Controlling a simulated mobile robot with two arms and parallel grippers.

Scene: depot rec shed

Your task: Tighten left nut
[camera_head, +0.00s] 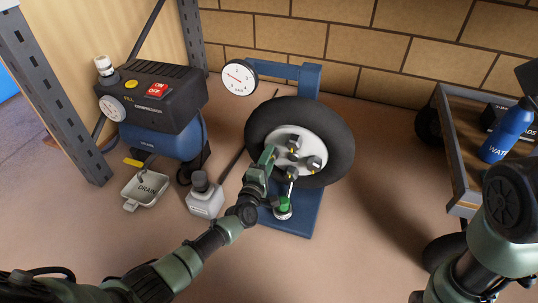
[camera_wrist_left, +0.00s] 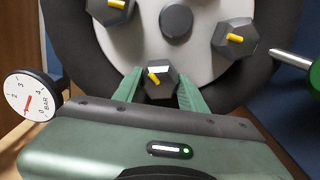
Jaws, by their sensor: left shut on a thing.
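A wheel with a black tyre (camera_head: 338,127) and a pale hub (camera_head: 316,145) stands on a blue stand (camera_head: 308,205). Dark hex nuts with yellow marks show on the hub: a top nut (camera_head: 293,142), a right nut (camera_head: 314,164) and a bottom nut (camera_head: 292,173). My left gripper (camera_head: 269,156) is at the hub's left side and hides the left nut in the head view. In the left wrist view its green fingers sit either side of the left nut (camera_wrist_left: 160,80), shut on it. That nut's mark is slanted; the two other marks there are nearly level. My right gripper is out of view.
A gauge (camera_head: 239,77) is above the wheel. A compressor (camera_head: 155,100), drain tray (camera_head: 146,188) and grey bottle (camera_head: 205,196) are left. A cart (camera_head: 452,140) with a blue water bottle (camera_head: 510,130) is right.

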